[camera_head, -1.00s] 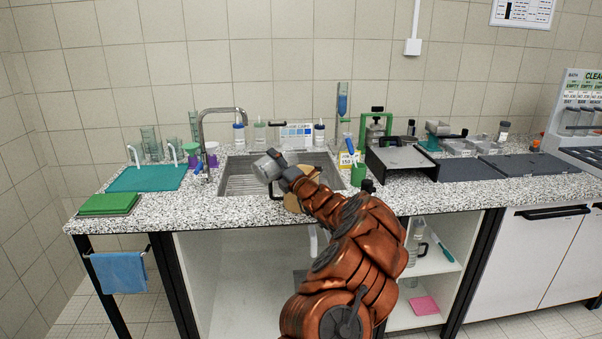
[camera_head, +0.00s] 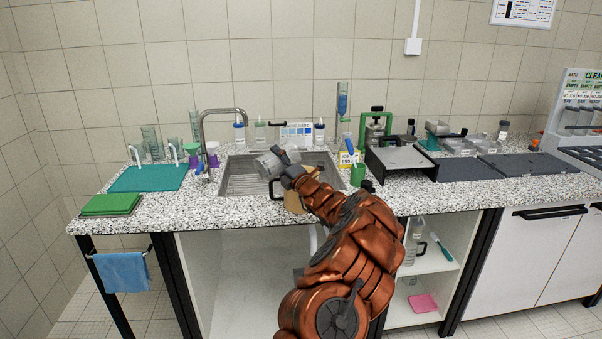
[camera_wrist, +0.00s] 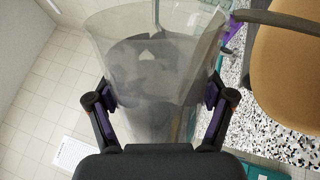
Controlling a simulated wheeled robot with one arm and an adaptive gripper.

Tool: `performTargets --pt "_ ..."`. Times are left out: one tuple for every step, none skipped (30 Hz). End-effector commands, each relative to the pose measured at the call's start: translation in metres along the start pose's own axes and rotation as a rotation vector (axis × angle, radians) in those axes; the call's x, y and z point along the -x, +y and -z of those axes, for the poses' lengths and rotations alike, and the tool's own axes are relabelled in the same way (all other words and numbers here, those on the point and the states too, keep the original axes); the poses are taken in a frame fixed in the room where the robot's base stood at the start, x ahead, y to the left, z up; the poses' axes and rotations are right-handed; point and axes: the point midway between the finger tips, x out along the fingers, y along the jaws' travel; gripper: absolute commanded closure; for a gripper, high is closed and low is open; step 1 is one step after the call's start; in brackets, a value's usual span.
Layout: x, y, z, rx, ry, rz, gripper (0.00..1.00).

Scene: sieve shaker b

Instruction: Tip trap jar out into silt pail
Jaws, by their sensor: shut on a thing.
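My gripper (camera_head: 283,168) is shut on a clear jar, the trap jar (camera_head: 264,166), held tilted above the sink. In the wrist view the jar (camera_wrist: 150,55) stands between the two fingers (camera_wrist: 160,95), its wide end away from the palm. Grey shapes show through its wall; I cannot tell whether they are contents. A tan pail with a black handle, likely the silt pail (camera_head: 294,203), is at the sink's front edge, partly hidden behind my arm. In the wrist view the pail (camera_wrist: 285,80) lies to the right of the jar, apart from it.
The steel sink (camera_head: 238,186) lies below the jar, with a tall tap (camera_head: 203,135) at its left. A green cup (camera_head: 357,175) and a black-and-grey box (camera_head: 400,158) stand to the right. A teal mat (camera_head: 146,178) lies on the left counter.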

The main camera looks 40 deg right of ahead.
Motion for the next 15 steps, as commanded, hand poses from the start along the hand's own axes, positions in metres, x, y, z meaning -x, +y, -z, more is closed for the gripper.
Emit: performTargets --pt "-0.0006 0.0021 -0.0006 -0.004 -0.001 -0.001 0.74" --pt "-0.0007 0.0025 -0.0010 -0.006 -0.002 -0.001 0.74" --pt "-0.0007 0.0028 -0.0015 -0.009 -0.002 -0.001 0.74" --pt "-0.0008 0.0031 -0.0019 -0.011 -0.003 -0.001 0.74" --pt "-0.0009 0.0034 -0.0023 -0.013 -0.004 -0.001 0.74" --pt "-0.0010 0.0038 -0.0028 -0.016 -0.004 -0.001 0.74" --pt "-0.0011 0.0041 -0.0032 -0.019 -0.005 -0.001 0.74" --pt "-0.0011 0.0043 -0.0036 -0.021 -0.006 -0.001 0.74" --pt "-0.0012 0.0048 -0.0041 -0.024 -0.006 -0.001 0.74" --pt "-0.0013 0.0050 -0.0044 -0.027 -0.007 -0.001 0.74" --pt "-0.0014 0.0053 -0.0048 -0.029 -0.007 -0.001 0.74" --pt "-0.0015 0.0056 -0.0053 -0.031 -0.008 -0.001 0.74" --pt "-0.0016 0.0059 -0.0057 -0.033 -0.009 -0.001 0.74" --pt "-0.0017 0.0062 -0.0061 -0.035 -0.009 -0.001 0.74" --pt "-0.0017 0.0065 -0.0066 -0.038 -0.010 -0.001 0.74"
